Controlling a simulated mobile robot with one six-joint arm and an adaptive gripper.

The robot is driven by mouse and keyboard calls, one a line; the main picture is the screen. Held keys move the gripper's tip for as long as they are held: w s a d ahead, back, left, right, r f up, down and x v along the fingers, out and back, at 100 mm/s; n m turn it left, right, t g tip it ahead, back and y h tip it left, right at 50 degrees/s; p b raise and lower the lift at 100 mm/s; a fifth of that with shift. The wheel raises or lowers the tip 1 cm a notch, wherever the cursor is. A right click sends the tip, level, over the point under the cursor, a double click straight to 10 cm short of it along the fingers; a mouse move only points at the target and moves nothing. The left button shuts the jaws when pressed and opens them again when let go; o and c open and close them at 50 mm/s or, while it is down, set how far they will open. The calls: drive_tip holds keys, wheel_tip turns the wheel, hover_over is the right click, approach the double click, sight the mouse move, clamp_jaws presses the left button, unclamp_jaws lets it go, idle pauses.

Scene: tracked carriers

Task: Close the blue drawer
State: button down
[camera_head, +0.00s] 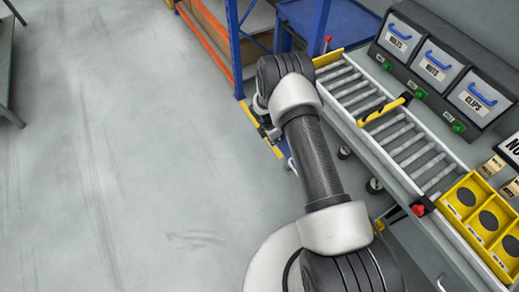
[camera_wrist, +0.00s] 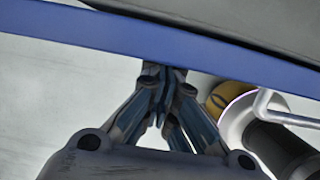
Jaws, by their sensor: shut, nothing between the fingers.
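A long blue bar (camera_wrist: 215,55) crosses the upper part of the wrist view, with a dark grey surface above it; it may be an edge of the blue drawer, but I cannot tell for sure. My gripper (camera_wrist: 165,74) is shut and empty, with its fingertips right at the lower edge of this bar; whether they touch it is unclear. No whole blue drawer shows there.
A roller conveyor (camera_head: 412,143) with a yellow stop runs along the right. Labelled bins (camera_head: 436,66) with blue handles stand behind it, a yellow tray (camera_head: 470,196) at its near end. A blue-and-orange rack (camera_head: 235,50) and blue cart (camera_head: 345,22) stand behind.

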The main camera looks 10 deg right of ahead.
drive_tip(key=w+d+b, duration=0.1)
drive_tip(key=d, duration=0.3)
drive_tip(key=w+d+b, duration=0.1)
drive_tip(key=d, duration=0.2)
drive_tip(key=w+d+b, duration=0.1)
drive_tip(key=d+b, duration=0.1)
drive_tip(key=d, duration=0.2)
drive_tip(key=shift+w+d+f, duration=0.1)
drive_tip(key=shift+w+d, duration=0.45)
drive_tip(key=shift+d, duration=0.4)
